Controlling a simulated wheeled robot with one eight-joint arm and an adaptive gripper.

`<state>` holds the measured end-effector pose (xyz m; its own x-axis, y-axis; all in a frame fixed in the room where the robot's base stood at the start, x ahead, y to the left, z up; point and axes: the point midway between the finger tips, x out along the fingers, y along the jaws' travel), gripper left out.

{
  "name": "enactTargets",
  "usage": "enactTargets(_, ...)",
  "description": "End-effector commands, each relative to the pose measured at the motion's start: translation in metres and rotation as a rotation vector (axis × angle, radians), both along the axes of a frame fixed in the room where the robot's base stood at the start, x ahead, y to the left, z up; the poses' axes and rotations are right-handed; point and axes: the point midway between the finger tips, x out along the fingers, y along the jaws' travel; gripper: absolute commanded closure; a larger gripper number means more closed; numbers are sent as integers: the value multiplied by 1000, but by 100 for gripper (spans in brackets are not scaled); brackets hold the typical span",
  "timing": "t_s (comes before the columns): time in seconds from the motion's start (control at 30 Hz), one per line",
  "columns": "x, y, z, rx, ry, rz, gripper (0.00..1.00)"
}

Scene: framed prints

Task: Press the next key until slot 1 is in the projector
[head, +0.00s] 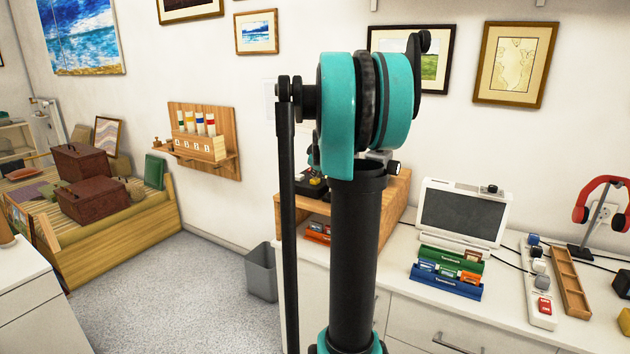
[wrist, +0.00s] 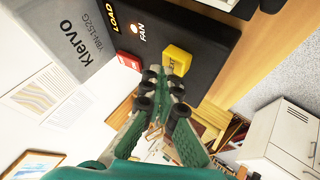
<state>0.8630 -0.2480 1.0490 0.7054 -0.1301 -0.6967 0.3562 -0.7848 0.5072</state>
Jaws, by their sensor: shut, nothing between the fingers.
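In the wrist view a dark box (wrist: 205,30), which I take for the projector, bears "LOAD" and "FAN" lettering, with a small light beside "FAN". Its grey part reads "Klervo YBN-152G". A yellow key (wrist: 178,59) and a red key (wrist: 129,61) are at its edge; their labels are too small to read surely. My gripper (wrist: 163,78) is shut and empty, its fingertips right by the yellow key; I cannot tell if they touch it. In the head view the projector (head: 313,188) is mostly hidden behind my arm, and my gripper is hidden. No slot number is readable.
The projector stands on a wooden stand (head: 290,205). To its right on the white counter are a dark screen (head: 462,216), a green tray (head: 440,255), a blue tray (head: 430,279), a power strip (head: 540,290) and red headphones (head: 598,195). A grey bin (head: 261,272) stands on the floor.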

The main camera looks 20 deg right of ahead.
Motion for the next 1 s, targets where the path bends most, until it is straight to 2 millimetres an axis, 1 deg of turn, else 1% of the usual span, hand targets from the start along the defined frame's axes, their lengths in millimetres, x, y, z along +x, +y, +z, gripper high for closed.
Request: enactTargets(1.0,0,0,-11,0,0,0,100)
